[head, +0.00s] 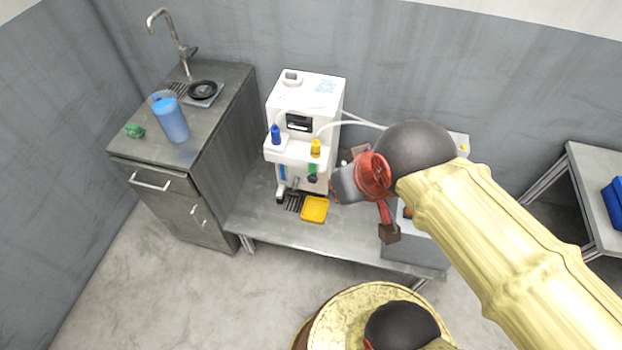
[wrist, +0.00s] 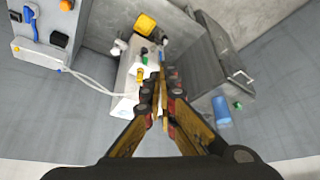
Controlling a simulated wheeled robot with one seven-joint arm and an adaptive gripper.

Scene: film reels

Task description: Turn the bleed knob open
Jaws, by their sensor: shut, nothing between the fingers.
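A white machine (head: 305,95) stands on a low metal bench, with a small display on its front. It carries a blue fitting (head: 275,134), a yellow fitting (head: 316,147) and a green-topped part (head: 312,170). I cannot tell which part is the bleed knob. The machine also shows in the wrist view (wrist: 124,88), with the yellow fitting (wrist: 140,75) beside my fingers. My gripper (wrist: 162,72) is shut and empty, its fingertips overlapping the machine in that view; the gap between them cannot be judged. In the head view my arm's end hangs right of the machine.
A yellow tray (head: 314,209) lies before the machine. A grey box (head: 412,250) stands to the right, partly behind my arm, and white hoses run rightward from the machine. A sink cabinet (head: 230,88) with a blue pitcher (head: 171,121) is at left. A side table (head: 595,190) is at right.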

